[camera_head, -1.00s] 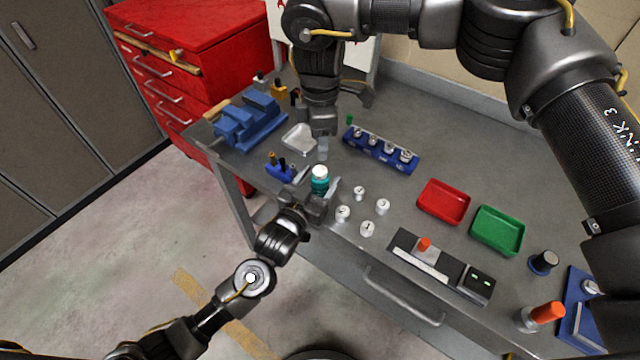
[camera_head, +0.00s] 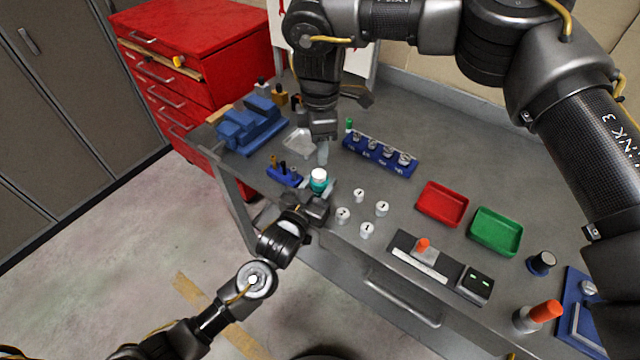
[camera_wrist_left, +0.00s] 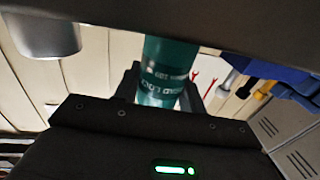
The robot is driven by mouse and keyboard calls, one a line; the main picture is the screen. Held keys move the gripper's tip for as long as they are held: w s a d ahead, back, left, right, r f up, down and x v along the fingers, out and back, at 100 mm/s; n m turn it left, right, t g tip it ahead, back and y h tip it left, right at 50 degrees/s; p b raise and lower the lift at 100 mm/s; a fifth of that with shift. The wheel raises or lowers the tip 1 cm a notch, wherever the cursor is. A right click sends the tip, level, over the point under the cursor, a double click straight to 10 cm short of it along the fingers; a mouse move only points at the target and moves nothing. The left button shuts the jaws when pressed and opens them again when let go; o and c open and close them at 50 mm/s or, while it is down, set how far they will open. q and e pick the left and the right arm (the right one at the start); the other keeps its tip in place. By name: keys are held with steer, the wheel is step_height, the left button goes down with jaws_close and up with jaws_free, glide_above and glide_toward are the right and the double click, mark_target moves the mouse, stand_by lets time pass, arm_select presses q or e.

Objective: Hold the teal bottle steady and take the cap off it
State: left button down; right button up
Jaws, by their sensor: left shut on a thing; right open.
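The teal bottle (camera_head: 319,186) with its white cap (camera_head: 319,174) on top is near the front edge of the grey workbench. My left gripper (camera_head: 317,193) is shut on the bottle from the front, below the cap. In the left wrist view the bottle (camera_wrist_left: 168,70), with pale lettering, sits between dark fingers; its top is out of that picture. My right gripper (camera_head: 322,153) points down, open and empty, just above and behind the cap, apart from it.
Several small white weights (camera_head: 382,208) stand right of the bottle. A blue block with tools (camera_head: 284,175) is close on its left. A metal tray (camera_head: 300,142) and a blue rack (camera_head: 380,154) lie behind. Red (camera_head: 442,204) and green (camera_head: 496,231) trays are further right.

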mark_target(319, 173)
steer(key=shift+s+a+f, duration=0.1)
steer(key=shift+s+a, duration=0.05)
steer(key=shift+a, duration=0.1)
arm_select(q)
steer(key=shift+r, duration=0.1)
arm_select(e)
steer(key=m, duration=0.5)
steer(key=shift+s+a, duration=0.1)
steer(key=shift+s, duration=0.1)
steer(key=m, duration=0.4)
steer(key=shift+r, duration=0.25)
steer(key=m, duration=0.4)
steer(key=shift+w+d+m, duration=0.1)
steer(key=shift+d+m, duration=0.1)
steer(key=shift+m, duration=0.1)
steer(key=shift+f, duration=3.95)
